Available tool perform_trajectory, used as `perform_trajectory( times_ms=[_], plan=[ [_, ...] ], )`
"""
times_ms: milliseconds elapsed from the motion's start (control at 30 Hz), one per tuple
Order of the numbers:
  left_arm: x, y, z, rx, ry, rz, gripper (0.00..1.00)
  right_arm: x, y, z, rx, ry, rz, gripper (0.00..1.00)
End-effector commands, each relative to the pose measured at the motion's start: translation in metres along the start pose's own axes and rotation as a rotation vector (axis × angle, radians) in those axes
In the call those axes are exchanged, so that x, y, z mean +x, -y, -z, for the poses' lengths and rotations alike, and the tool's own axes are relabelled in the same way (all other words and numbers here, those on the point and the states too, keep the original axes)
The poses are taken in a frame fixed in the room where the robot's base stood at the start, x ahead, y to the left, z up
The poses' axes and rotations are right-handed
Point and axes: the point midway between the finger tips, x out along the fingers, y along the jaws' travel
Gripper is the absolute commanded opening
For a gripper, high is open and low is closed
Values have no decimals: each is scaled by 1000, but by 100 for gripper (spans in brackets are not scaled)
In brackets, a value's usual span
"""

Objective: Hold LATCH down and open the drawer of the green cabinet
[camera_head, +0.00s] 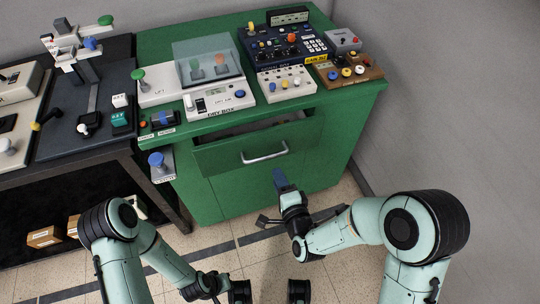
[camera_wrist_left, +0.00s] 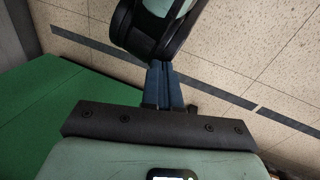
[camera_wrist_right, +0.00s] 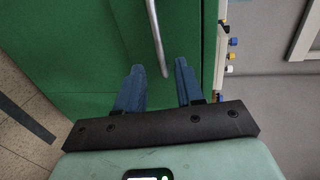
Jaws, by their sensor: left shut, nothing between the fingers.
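The green cabinet (camera_head: 345,130) stands in the middle of the head view. Its drawer front (camera_head: 215,158) stands out from the body, with a dark gap (camera_head: 262,125) behind its top edge. A silver bar handle (camera_head: 264,155) is on the front; it also shows in the right wrist view (camera_wrist_right: 153,30). A blue knob (camera_head: 156,159) on a white bracket, probably LATCH, is at the cabinet's left side; its label is unreadable. My right gripper (camera_head: 280,178) is open below the handle, its fingers (camera_wrist_right: 158,75) either side of the handle's line. My left gripper (camera_wrist_left: 160,70) is shut and empty, low, away from the knob.
The cabinet top holds a dry box (camera_head: 220,101), a blue console (camera_head: 285,45) and several small control boxes. A dark table (camera_head: 95,155) with devices adjoins on the left. A grey wall (camera_head: 460,90) is close on the right. Tiled floor lies in front.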

Motion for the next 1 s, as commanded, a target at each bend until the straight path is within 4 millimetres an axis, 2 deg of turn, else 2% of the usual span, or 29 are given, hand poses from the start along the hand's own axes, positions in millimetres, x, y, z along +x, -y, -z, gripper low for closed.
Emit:
perform_trajectory(
  times_ms=[300,500,700,967,1000],
  plan=[
    [6,2,8,-2,-23,2,0,69,-2,-1,-2,1,-2,37],
    [9,4,13,-3,-38,2,0,99,-2,-1,-2,1,-3,37],
    [10,4,16,-4,-44,3,0,110,-2,0,-2,0,-4,37],
    [10,4,16,-4,-44,3,0,111,-2,0,-2,0,-4,37],
    [10,4,16,-4,-44,3,0,111,-2,0,-2,0,-4,24]
  ],
)
